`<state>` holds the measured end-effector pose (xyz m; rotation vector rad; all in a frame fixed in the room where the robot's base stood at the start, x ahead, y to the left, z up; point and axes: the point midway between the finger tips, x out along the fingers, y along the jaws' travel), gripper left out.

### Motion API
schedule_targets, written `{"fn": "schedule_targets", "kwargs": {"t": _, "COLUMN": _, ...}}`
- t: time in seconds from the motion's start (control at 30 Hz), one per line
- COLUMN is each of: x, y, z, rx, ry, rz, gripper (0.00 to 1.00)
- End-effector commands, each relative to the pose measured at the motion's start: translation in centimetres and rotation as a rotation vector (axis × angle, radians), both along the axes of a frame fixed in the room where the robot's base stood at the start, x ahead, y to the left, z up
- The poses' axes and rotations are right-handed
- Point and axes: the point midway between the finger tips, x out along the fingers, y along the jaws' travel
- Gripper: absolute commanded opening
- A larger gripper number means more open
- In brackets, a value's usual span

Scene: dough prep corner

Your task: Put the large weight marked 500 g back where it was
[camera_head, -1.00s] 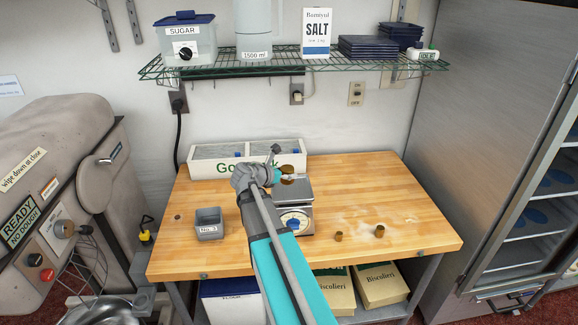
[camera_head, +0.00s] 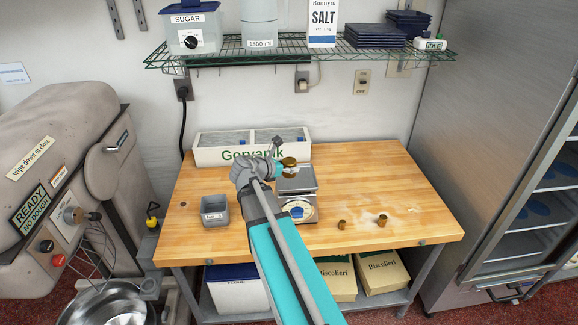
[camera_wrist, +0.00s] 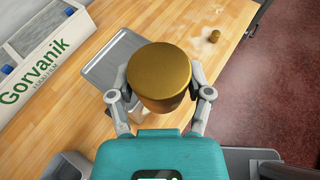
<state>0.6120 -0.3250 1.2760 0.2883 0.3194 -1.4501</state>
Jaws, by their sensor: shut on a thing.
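My gripper (camera_head: 289,167) is shut on a large brass weight (camera_head: 289,161). In the wrist view the weight (camera_wrist: 158,72) is a round brass cylinder between both fingers; no marking is readable. It is held above the kitchen scale, overlapping the left part of its grey pan (camera_head: 301,182) in the head view. The pan (camera_wrist: 103,62) appears bare in the wrist view, partly hidden by the weight. Two smaller brass weights (camera_head: 342,224) (camera_head: 382,219) stand on the wooden table (camera_head: 410,195), right of the scale.
A grey bin marked No. 3 (camera_head: 215,212) stands at the table's left. A white Gorvanik box (camera_head: 215,154) lies along the back. A wire shelf (camera_head: 280,50) hangs above. Flour dusts the table around the small weights; its right side is clear.

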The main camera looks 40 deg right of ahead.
Motion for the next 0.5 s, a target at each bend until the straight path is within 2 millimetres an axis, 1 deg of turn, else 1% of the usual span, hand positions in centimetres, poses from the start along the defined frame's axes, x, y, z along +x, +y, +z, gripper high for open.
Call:
{"fn": "schedule_targets", "kwargs": {"t": 0.27, "x": 0.0, "y": 0.0, "z": 0.4, "rx": -0.002, "ry": 0.001, "rz": 0.0, "gripper": 0.04}}
{"fn": "schedule_targets", "kwargs": {"t": 0.5, "x": 0.0, "y": 0.0, "z": 2.1, "rx": -0.002, "ry": 0.001, "rz": 0.0, "gripper": 0.04}}
